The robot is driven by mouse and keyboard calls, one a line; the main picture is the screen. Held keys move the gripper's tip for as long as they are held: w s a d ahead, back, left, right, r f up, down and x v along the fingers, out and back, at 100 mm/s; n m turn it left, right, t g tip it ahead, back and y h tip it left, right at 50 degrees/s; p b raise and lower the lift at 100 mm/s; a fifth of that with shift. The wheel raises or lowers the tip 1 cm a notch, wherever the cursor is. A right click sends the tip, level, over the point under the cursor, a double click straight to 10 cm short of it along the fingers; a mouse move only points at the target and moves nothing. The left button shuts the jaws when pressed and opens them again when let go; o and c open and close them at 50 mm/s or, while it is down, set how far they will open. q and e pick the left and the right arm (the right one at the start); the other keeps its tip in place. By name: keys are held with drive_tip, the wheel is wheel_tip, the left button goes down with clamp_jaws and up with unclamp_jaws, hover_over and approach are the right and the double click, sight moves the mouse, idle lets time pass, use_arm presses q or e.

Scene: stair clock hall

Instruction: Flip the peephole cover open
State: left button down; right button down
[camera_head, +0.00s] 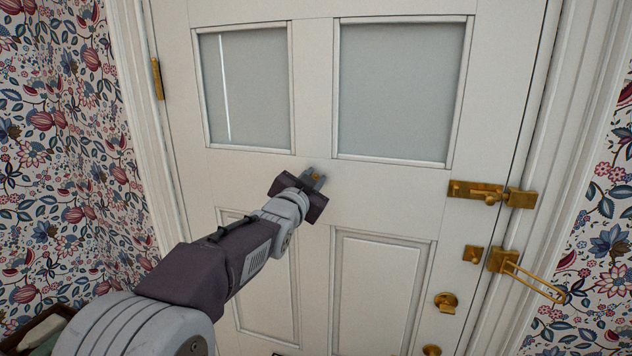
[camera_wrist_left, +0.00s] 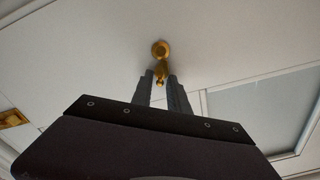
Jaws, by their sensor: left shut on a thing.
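The brass peephole (camera_wrist_left: 160,48) is on the white door, with its small brass cover (camera_wrist_left: 162,72) hanging below the round part in the left wrist view. My left gripper (camera_wrist_left: 162,80) has its two fingers on either side of the cover's lower end and is shut on it. In the head view my left gripper (camera_head: 314,178) is at the door's middle rail, between the glass panes and lower panels. There the peephole is mostly hidden, with only a bit of brass showing between the fingers. My right gripper is in neither view.
The white door (camera_head: 385,195) has two frosted panes above. At its right edge are a brass bolt (camera_head: 480,192), a swing-bar door guard (camera_head: 528,275) and a round brass lock (camera_head: 446,301). A brass hinge (camera_head: 157,78) is at the left. Floral wallpaper flanks the frame.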

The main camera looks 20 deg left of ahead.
use_arm(q)
drive_tip(key=c, duration=1.5)
unclamp_jaws()
drive_tip(key=shift+s, duration=0.1)
drive_tip(key=s+b, duration=0.3)
drive_tip(key=s, duration=0.6)
drive_tip(key=shift+a, duration=0.15)
drive_tip(key=shift+w, duration=0.15)
drive_tip(key=shift+d, duration=0.2)
